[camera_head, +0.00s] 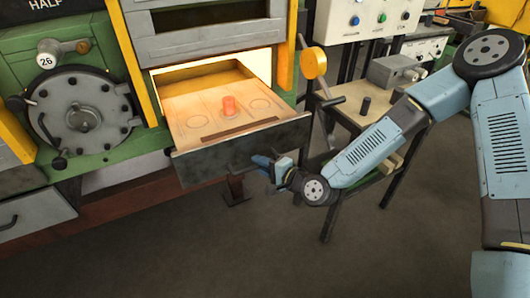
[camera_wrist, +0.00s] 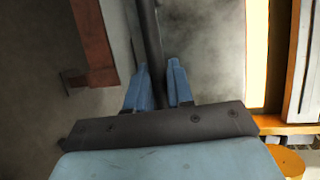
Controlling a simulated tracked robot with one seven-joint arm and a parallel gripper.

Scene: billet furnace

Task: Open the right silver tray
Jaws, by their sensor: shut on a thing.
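The right silver tray (camera_head: 235,150) is pulled out of the machine, with its grey metal front facing forward. My gripper (camera_head: 268,163) is at the right part of the tray front. In the wrist view its two blue fingers (camera_wrist: 161,85) are on either side of a dark bar (camera_wrist: 152,45), which looks like the tray's handle. The handle is mostly hidden by my gripper in the head view.
A bright furnace opening (camera_head: 258,62) shows behind the tray. A round hatch (camera_head: 82,118) and another grey drawer (camera_head: 35,218) are at left. A small stand (camera_head: 355,108) with a lever is close to the right of the tray. The floor in front is clear.

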